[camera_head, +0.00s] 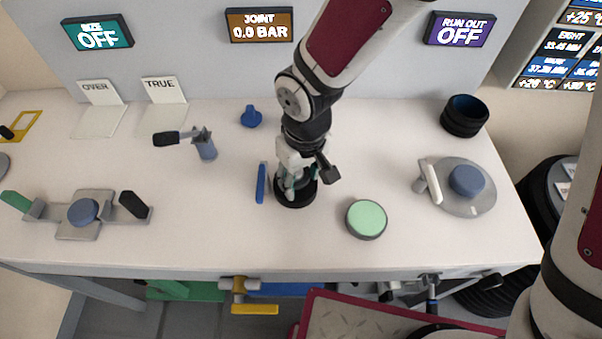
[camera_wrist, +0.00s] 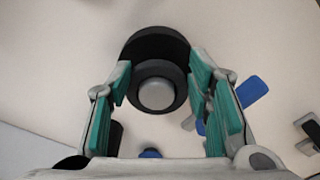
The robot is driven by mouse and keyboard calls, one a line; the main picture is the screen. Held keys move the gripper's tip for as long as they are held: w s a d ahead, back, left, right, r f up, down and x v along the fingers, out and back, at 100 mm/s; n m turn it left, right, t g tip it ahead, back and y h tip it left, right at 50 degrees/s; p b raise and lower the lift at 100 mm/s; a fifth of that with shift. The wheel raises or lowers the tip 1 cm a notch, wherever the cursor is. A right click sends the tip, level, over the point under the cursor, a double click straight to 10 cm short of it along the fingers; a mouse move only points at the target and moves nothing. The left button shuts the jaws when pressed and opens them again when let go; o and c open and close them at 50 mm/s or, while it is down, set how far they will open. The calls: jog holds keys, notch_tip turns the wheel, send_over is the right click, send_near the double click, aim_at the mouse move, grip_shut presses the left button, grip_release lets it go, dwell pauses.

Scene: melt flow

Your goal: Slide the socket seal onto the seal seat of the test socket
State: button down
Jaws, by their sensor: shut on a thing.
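My gripper (camera_head: 297,178) points down over the middle of the white bench. In the wrist view its green-padded fingers (camera_wrist: 160,88) stand on both sides of a small black ring-shaped part with a grey round middle (camera_wrist: 155,95), and are shut on it. I take this part to be the socket seal, but cannot tell surely. A wider black round body (camera_wrist: 154,42) lies behind it; in the head view it shows as a black round base (camera_head: 296,199) below the fingers, likely the test socket. The fingers hide most of it, so I cannot tell whether the held part touches it.
A blue bar (camera_head: 262,183) lies just left of my gripper, a green-topped puck (camera_head: 366,219) to the right. A black cup (camera_head: 465,116), a grey round fixture (camera_head: 470,205), a clamp fixture (camera_head: 84,212) and a small blue piece (camera_head: 251,117) stand farther off. The front middle is clear.

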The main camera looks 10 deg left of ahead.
jog(key=shift+f+b, duration=0.85)
jog(key=shift+f, duration=0.2)
jog(key=c, duration=0.7)
grip_release()
jog(key=shift+c, duration=0.2)
notch_tip(320, 180, up, 12)
jog(key=shift+s+d, duration=0.35)
jog(key=shift+d, duration=0.05)
jog(key=d+r+m+t+p, duration=0.1)
jog(key=d+r+m+p, duration=0.15)
jog(key=d+r, duration=0.55)
jog(key=s+d+r+m+t+p, duration=0.1)
jog(key=s+d+r+m, duration=0.2)
jog(key=d, duration=0.7)
jog(key=s+d+r+m+t+p, duration=0.1)
jog(key=s+d+r+m, duration=0.3)
jog(key=s+d, duration=0.4)
jog(key=shift+d+r+t+h, duration=0.3)
jog(key=shift+d+r+h, duration=0.1)
jog(key=shift+d+r, duration=0.55)
